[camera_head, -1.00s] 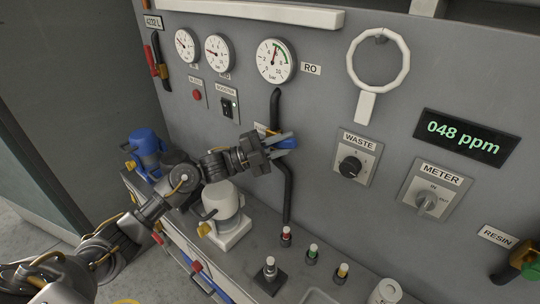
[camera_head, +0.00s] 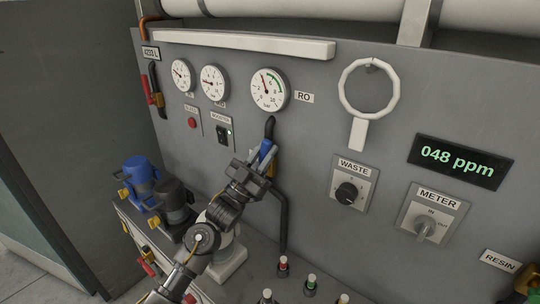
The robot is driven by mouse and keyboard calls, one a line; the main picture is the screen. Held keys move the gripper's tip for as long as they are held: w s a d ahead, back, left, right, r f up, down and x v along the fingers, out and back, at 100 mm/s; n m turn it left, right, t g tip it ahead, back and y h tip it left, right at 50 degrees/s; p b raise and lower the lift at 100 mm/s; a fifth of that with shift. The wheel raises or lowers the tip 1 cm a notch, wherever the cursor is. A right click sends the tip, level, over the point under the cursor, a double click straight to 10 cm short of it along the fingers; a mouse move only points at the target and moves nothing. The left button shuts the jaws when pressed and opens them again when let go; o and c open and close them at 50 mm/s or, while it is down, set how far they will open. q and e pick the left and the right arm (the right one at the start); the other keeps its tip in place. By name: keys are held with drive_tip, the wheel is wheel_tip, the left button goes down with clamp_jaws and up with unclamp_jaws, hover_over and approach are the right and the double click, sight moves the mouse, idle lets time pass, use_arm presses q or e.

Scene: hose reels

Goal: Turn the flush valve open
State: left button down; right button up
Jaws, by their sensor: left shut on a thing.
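The flush valve sits on the black hose below the RO gauge. Its blue lever (camera_head: 266,148) is tilted steeply, close to the line of the hose, and part of its brass body (camera_head: 271,169) shows beside my fingers. My left gripper (camera_head: 256,160) is shut on the blue lever. The fingers hide the lower part of the lever and some of the valve. No label for this valve is readable. My right gripper is not in view.
The RO gauge (camera_head: 269,89) is above the valve. The WASTE knob (camera_head: 347,192) and METER selector (camera_head: 425,229) are to the right. The black hose (camera_head: 283,215) runs down to the bench.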

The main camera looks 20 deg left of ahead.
use_arm(q)
drive_tip(key=shift+w+a+n+t+y, duration=0.1)
drive_tip(key=shift+a+n+t+y, duration=0.25)
drive_tip(key=shift+n+y, duration=0.55)
drive_tip(key=shift+w+a+n+t+y, duration=0.1)
drive_tip(key=shift+n+t+y, duration=0.35)
drive_tip(key=shift+n+y, duration=0.5)
drive_tip(key=shift+w+a+n+t+y, duration=0.1)
drive_tip(key=shift+a+n+t+y, duration=0.25)
drive_tip(key=shift+n+y, duration=0.55)
drive_tip(key=shift+n, duration=0.35)
drive_tip(key=c, duration=1.2)
unclamp_jaws()
drive_tip(key=shift+c, duration=0.2)
drive_tip(key=b+v, duration=0.3)
drive_tip(key=v, duration=0.7)
drive_tip(key=shift+s+f+b, duration=0.3)
